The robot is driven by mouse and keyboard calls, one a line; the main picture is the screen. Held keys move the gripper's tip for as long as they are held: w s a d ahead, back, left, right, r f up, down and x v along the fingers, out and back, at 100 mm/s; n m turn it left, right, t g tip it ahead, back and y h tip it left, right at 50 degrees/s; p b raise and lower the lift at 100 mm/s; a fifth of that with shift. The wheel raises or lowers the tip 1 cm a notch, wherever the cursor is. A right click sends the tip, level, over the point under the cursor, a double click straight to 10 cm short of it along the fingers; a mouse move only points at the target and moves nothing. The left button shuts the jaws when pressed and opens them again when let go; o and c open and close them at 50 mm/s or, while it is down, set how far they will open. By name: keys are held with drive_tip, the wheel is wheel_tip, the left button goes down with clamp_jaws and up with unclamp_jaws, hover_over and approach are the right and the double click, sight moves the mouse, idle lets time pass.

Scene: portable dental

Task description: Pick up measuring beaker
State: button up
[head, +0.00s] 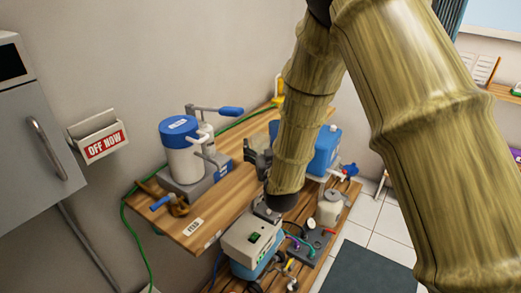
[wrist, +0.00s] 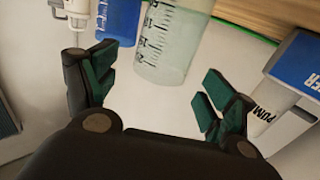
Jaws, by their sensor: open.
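The measuring beaker (wrist: 172,42) is clear, slightly green, with dark graduation marks. In the wrist view it shows at top centre, cut off by the upper edge, beyond and between my spread fingertips. My gripper (wrist: 160,92) is open and empty, with green pads on dark fingers; no contact with the beaker shows. In the head view my gripper (head: 257,158) is over the wooden bench, partly hidden by my arm. A pale translucent patch just behind it may be the beaker, but I cannot tell clearly.
A white canister with a blue lid (head: 181,150) stands left of my gripper on the wooden bench (head: 200,232). A blue unit (head: 326,150) stands close on the right; a pump-labelled unit (wrist: 280,95) flanks my right finger. A grey-white box (head: 250,242) stands in front, lower.

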drive_tip(key=shift+w+a+p, duration=0.2)
drive_tip(key=shift+w, duration=0.75)
drive_tip(key=shift+w+a+p, duration=0.2)
drive_tip(key=shift+w, duration=0.75)
drive_tip(key=c, duration=1)
